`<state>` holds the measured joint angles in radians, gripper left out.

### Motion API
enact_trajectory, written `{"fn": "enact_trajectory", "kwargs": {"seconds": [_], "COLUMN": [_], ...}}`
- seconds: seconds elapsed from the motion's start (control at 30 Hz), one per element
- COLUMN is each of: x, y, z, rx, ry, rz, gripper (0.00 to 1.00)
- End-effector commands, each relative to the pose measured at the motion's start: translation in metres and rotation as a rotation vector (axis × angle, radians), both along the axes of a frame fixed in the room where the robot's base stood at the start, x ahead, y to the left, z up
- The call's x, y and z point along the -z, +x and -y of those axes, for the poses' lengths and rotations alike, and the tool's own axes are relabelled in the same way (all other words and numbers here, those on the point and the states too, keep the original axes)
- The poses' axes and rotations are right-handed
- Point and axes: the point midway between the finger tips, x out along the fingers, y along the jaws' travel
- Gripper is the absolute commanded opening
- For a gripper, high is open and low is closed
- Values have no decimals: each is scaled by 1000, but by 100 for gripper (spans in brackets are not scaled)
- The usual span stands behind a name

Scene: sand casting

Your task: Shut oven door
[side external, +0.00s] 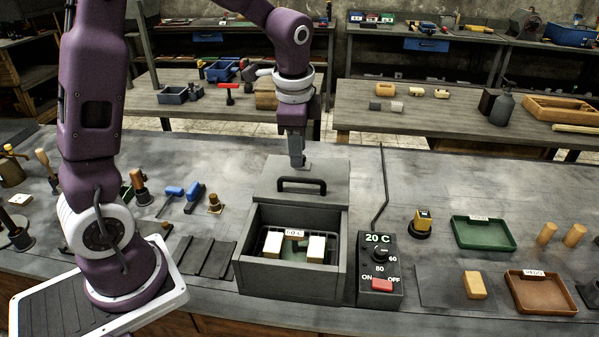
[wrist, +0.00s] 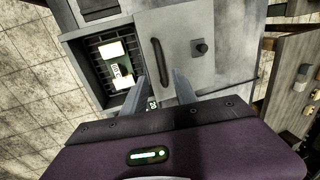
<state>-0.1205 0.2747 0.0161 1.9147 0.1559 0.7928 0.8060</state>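The oven (side external: 290,277) is a dark grey box with its top opening uncovered. Its flat grey door (side external: 325,172) lies back behind the opening and bears a black bar handle (side external: 302,185). The door (wrist: 180,25) and handle (wrist: 157,62) also show in the wrist view. Inside the oven are two cream blocks (side external: 316,247) and a labelled part between them on a dark rack or tray. My gripper (side external: 298,164) points down over the door, behind the handle in the side view. In the wrist view its fingers (wrist: 159,76) are apart and empty, near one end of the handle; their height above the door is unclear.
A control box (side external: 380,268) reading 20 C stands right of the oven, with a cable running back. A green tray (side external: 484,246) and a brown tray (side external: 541,307) are farther right. Dark plates (side external: 206,257) and tools lie to the left. The bench behind the door is clear.

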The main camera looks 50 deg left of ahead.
Motion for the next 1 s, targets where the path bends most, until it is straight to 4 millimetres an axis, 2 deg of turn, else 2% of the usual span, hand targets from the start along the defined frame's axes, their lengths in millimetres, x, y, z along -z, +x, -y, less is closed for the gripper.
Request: {"fn": "enact_trajectory", "kwargs": {"seconds": [0.4, 0.53, 0.73, 0.9, 1.0], "x": [67, 75, 75, 74, 74], "y": [12, 13, 13, 13, 13], "z": [-11, -12, -12, -12, -12], "rx": [18, 17, 16, 16, 16], "ry": [4, 5, 4, 4, 4], "rz": [-14, -12, -11, -11, -11], "gripper": [34, 34, 34, 1, 0]}}
